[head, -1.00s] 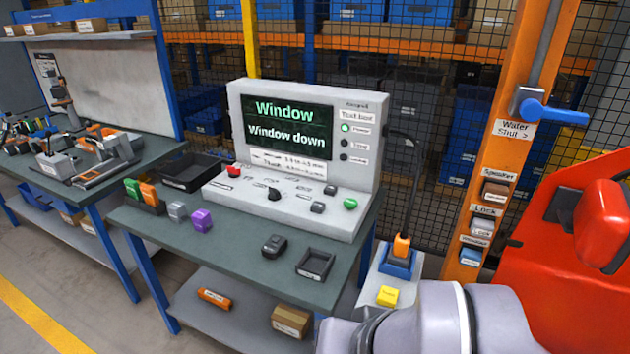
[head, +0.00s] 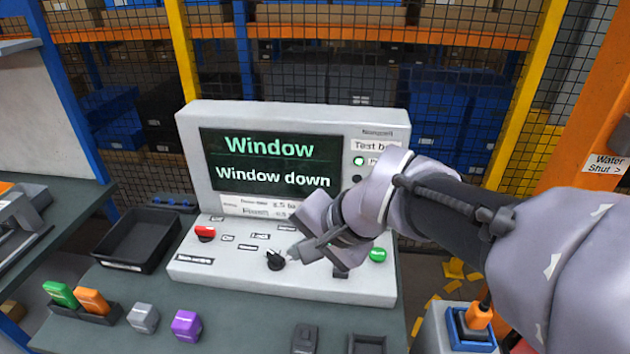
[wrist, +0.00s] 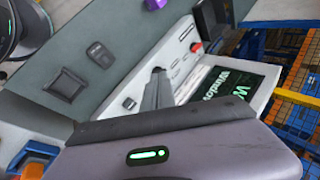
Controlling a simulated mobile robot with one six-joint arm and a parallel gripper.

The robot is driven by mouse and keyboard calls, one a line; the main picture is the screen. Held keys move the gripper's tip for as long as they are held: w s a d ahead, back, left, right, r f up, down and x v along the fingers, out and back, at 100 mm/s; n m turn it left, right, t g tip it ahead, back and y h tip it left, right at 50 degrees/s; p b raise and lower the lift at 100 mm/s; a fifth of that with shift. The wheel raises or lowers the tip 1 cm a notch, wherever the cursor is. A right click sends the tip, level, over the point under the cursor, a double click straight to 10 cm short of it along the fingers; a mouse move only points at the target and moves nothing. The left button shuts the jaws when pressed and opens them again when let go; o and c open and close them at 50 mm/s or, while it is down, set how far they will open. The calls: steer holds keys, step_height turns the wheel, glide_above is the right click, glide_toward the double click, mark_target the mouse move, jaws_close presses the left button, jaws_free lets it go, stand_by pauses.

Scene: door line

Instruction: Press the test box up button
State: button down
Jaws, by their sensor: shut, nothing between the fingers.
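The test box (head: 190,150) is a light grey console on the bench. Its screen (head: 265,160) reads "Window" and "Window down". My gripper (head: 296,251) is shut and empty, reaching over the sloping panel from the right. Its tip overlaps the space just right of the black knob (head: 275,261); I cannot tell whether it touches. A dark button (head: 340,272) shows partly below my gripper; its label is unreadable. Other panel parts are hidden behind my arm. In the wrist view, the fingers (wrist: 157,88) point across the panel, and a dark button (wrist: 128,103) shows beside them.
A red button (head: 205,233) is on the panel's left and a green button (head: 378,255) on its right. A black tray (head: 137,240), a grey block (head: 143,318) and a purple block (head: 186,325) are on the bench. A mesh fence stands behind.

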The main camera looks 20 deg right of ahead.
steer(key=w+d+m+p, duration=0.2)
steer(key=w+d+m, duration=0.1)
steer(key=w, duration=0.6)
steer(key=w+d+f+m+t+h+p, duration=0.1)
steer(key=w+d+f+m+p, duration=0.3)
steer(key=w+d+f+m, duration=0.7)
steer(key=w+d+f+t, duration=0.1)
steer(key=w+d+f, duration=0.2)
steer(key=w+d, duration=0.1)
steer(key=shift+w+d+t, duration=0.25)
steer(key=shift+d+t, duration=0.15)
steer(key=shift+d, duration=0.05)
step_height(320, 180, down, 8)
steer(key=b, duration=0.6)
steer(key=shift+f, duration=0.15)
steer(key=shift+f+b, duration=0.3)
steer(key=shift+b, duration=0.3)
steer(key=shift+f+b, duration=0.4)
steer(key=shift+b, duration=0.2)
